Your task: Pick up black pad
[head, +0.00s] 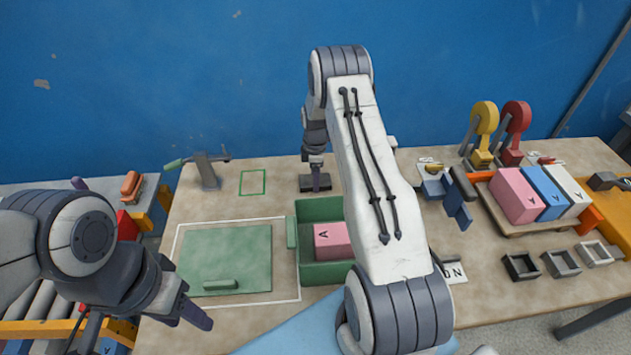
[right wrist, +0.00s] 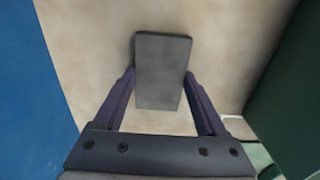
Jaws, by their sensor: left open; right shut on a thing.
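The black pad (head: 306,183) lies at the back of the table, behind the green box. It also shows in the right wrist view (right wrist: 163,70) as a dark grey block between the two fingers. My right gripper (head: 317,186) reaches down over it and is shut on it, one finger on each side. The pad looks to be on or very close to the table top; I cannot tell which. My left gripper (head: 188,296) is open and empty at the front left, near the green panel.
The green box (head: 299,262) holds a pink block (head: 331,240). A green panel with a handle (head: 222,258) lies left of it. A green outlined rectangle (head: 253,182) is left of the pad. Coloured blocks and yellow and red clamps stand right. My right arm hides the middle.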

